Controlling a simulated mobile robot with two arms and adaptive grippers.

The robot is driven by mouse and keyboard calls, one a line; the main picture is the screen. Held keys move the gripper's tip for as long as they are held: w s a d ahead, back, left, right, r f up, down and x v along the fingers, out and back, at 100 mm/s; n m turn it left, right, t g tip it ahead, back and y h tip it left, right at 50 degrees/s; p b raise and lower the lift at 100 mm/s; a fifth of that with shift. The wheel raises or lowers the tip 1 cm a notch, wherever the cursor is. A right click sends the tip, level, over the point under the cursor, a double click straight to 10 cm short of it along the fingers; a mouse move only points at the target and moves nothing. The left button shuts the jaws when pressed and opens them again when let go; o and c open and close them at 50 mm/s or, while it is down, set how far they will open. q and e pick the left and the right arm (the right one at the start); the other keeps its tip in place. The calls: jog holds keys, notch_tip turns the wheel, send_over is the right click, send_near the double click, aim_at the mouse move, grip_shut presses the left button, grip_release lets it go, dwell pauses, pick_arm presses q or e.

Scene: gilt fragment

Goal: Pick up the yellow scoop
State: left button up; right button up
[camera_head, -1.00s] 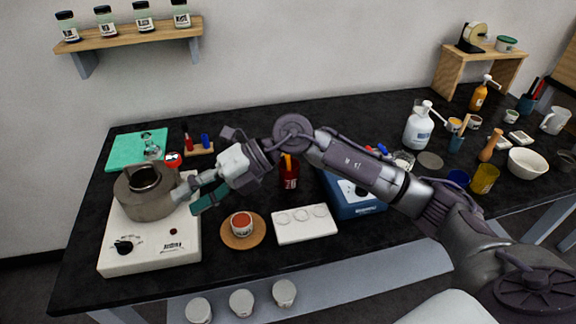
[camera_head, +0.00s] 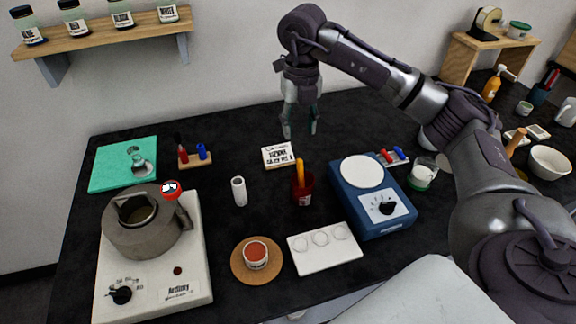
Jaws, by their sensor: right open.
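The yellow scoop (camera_head: 300,170) stands in a dark red cup (camera_head: 306,194) at the middle of the black table. Only its yellow-orange handle shows above the rim; its lower end is hidden in the cup. My right gripper (camera_head: 299,130) points down in the head view, with its fingers apart and nothing between them. In the picture it is above the scoop, toward the back of the table, and does not touch it. My left gripper is not in view.
A blue device with a white plate (camera_head: 362,172) is right of the cup. A white label block (camera_head: 278,155) lies behind it and a white tube (camera_head: 239,191) stands to its left. In front are a white tray (camera_head: 325,262) and a cork coaster (camera_head: 243,275). A kettle (camera_head: 140,232) sits on a hot plate.

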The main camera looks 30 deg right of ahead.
jog(key=p, duration=0.2)
send_over(302, 172)
jog(key=f, duration=0.6)
jog(key=shift+s+a+f, duration=0.15)
jog(key=shift+a+f, duration=0.15)
jog(key=shift+f, duration=0.1)
notch_tip(302, 172, down, 3)
jog(key=shift+d+r+p, duration=0.1)
jog(key=shift+d+p, duration=0.05)
jog(key=shift+p, duration=0.6)
jog(key=f, duration=0.1)
jog(key=f+p, duration=0.1)
jog(key=shift+w+d+f, duration=0.1)
jog(key=shift+w+f, duration=0.1)
jog(key=shift+f, duration=0.6)
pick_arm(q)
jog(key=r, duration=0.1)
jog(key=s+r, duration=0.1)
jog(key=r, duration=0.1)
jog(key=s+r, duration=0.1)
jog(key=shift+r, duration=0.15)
pick_arm(e)
grip_shut()
